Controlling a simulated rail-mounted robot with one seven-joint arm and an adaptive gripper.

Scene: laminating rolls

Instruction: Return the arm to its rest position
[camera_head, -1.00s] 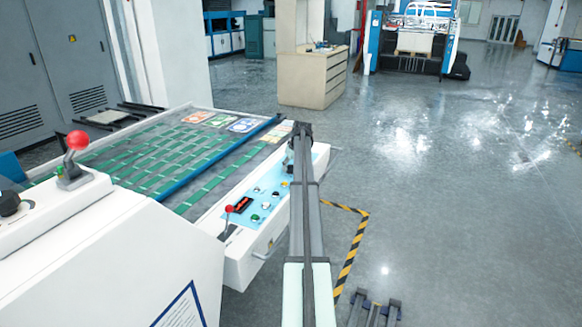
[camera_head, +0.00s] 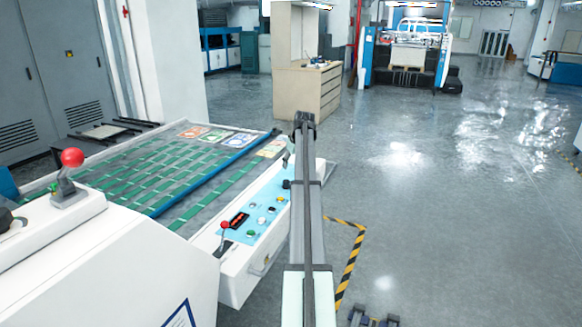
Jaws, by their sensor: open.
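My arm (camera_head: 307,220) runs from the bottom middle of the head view straight up and away. My dark gripper (camera_head: 304,120) seems to be at its far end, small and seen from behind. It is open, and I see nothing held in it.
The white machine (camera_head: 125,255) fills the left, with a green-banded bed (camera_head: 150,165), red-knobbed levers (camera_head: 72,158) and a control panel (camera_head: 255,215) close left of my arm. A beige cabinet (camera_head: 300,90) stands beyond.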

